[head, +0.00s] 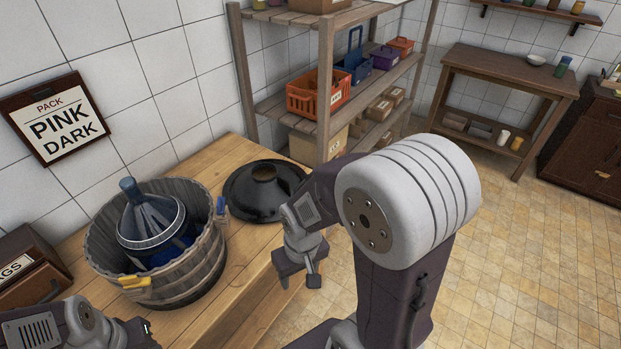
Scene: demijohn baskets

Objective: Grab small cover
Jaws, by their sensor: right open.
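A black round cover (245,205) with a raised, flat-topped middle lies on the wooden table, to the right of the basket. It is the only loose cover I can make out. My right gripper (299,278) is open and empty, pointing down by the table's right edge, in front and to the right of the cover and apart from it. My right arm hides a little of what lies behind it. My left gripper (138,334) is only partly in view at the bottom left, in front of the basket; its fingers are not clear.
A round wooden basket (180,285) with blue and yellow clips holds a blue glass demijohn (150,222). A brown box (28,275) stands at the left. A sign (56,118) on the wall reads "PACK PINK DARK". Shelving (245,75) stands behind the table. The table front (240,283) is bare.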

